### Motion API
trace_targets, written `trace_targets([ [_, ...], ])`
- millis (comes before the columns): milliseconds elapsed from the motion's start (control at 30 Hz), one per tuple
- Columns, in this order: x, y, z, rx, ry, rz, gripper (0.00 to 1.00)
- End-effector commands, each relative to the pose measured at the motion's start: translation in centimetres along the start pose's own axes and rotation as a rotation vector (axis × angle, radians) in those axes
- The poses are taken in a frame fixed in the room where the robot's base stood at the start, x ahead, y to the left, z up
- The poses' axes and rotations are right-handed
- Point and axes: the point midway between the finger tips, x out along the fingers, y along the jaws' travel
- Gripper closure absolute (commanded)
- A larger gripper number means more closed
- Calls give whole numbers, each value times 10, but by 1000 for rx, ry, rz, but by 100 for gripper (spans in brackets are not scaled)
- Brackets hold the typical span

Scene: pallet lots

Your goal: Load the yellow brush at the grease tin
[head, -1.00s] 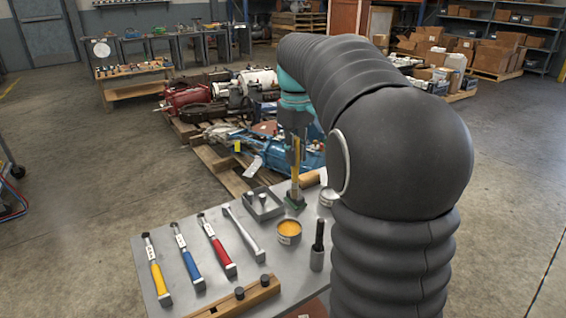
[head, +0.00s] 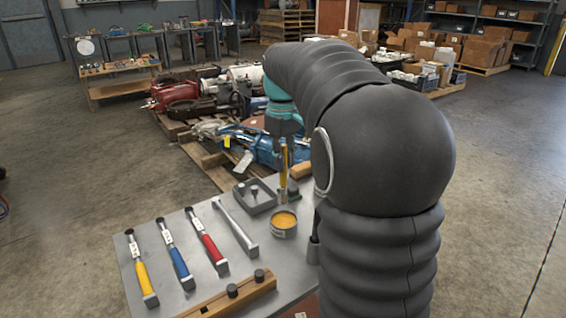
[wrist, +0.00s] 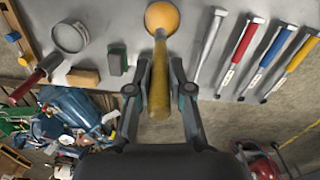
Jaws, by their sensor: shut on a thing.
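My gripper (head: 284,142) is shut on the yellow brush (head: 283,172), which hangs upright below it. In the wrist view the brush's yellow handle (wrist: 159,90) lies between the fingers (wrist: 160,84). The grease tin (head: 284,233) is a round grey can of orange-yellow grease on the bench, just in front of and below the brush. In the wrist view the tin (wrist: 176,27) lies at the brush's far end. The bristles are hard to make out, and I cannot tell whether they touch the grease.
Machinery on a pallet (head: 205,168) stands behind.

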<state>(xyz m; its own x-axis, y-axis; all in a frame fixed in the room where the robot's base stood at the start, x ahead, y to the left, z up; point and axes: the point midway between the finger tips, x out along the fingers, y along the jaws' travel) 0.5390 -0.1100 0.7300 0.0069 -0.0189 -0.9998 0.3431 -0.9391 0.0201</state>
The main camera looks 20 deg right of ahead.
Motion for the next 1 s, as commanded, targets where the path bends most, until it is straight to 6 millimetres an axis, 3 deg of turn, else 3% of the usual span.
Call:
trace_targets([
  [600, 52, -1, 0, 0, 0, 0, 100],
  [1000, 57, -1, 0, 0, 0, 0, 100],
])
